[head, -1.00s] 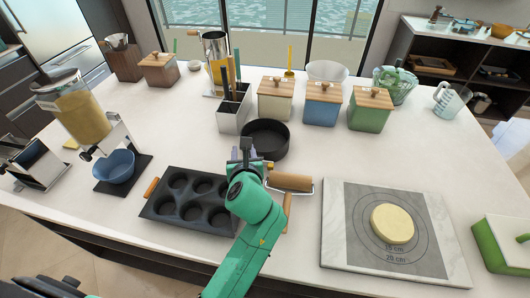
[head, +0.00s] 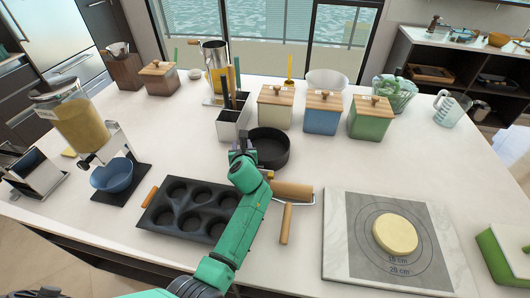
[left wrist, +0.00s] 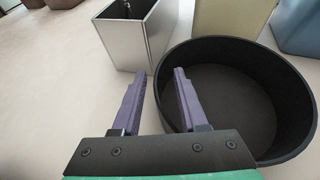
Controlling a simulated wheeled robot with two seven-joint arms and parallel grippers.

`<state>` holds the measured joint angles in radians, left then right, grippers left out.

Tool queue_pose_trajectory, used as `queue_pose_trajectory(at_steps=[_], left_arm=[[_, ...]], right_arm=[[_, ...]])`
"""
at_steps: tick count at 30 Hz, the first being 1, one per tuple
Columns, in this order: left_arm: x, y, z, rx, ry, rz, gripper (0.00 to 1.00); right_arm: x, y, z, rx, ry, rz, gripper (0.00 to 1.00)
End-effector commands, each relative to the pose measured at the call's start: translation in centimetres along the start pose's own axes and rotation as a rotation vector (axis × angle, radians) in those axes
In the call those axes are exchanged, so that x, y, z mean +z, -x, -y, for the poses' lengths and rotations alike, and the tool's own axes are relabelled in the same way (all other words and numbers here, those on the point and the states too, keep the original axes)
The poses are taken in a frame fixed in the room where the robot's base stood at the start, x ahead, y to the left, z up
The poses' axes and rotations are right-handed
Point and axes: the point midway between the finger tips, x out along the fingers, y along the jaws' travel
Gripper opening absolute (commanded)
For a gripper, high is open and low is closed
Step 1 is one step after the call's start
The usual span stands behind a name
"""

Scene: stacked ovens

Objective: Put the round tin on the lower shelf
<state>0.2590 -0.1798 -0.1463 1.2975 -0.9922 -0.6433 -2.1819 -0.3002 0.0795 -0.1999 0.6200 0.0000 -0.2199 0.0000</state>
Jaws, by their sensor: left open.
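The round tin (head: 276,155) is a black, open, shallow pan standing upright on the white worktop, in front of the canisters. It fills the right side of the left wrist view (left wrist: 235,95) and looks empty. My left gripper (head: 240,150) is at its left side in the head view. In the left wrist view the two purple fingers (left wrist: 159,73) are open and apart, with the tin's near-left wall showing between them. I cannot tell how far down they reach or whether they touch it. A dark shelf unit (head: 407,57) stands at the back right. My right gripper is not in view.
A metal utensil holder (head: 231,130) stands just behind the tin. Canisters (head: 323,118) stand behind and to its right. A muffin tray (head: 185,212), rolling pin (head: 290,190) and marble board (head: 335,265) lie nearer. The worktop right of the tin is fairly clear.

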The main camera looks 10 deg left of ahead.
Motion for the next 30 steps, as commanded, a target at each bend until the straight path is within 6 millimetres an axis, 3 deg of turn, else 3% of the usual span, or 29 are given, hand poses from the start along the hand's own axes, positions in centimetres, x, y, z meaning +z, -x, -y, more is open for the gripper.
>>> queue_pose_trajectory(at_steps=[3,6,7,30], left_arm=[[0.00,0.05,-0.01,0.000,0.000,0.000,0.43],[0.00,0.07,-0.01,0.000,0.000,0.000,0.04],[0.00,0.07,-0.02,0.001,0.000,0.000,0.00],[0.02,0.09,-0.03,0.001,0.000,0.000,0.00]], right_arm=[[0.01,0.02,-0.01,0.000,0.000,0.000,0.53],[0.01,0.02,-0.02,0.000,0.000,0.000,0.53],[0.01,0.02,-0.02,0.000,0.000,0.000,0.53],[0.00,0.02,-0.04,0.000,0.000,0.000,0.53]])
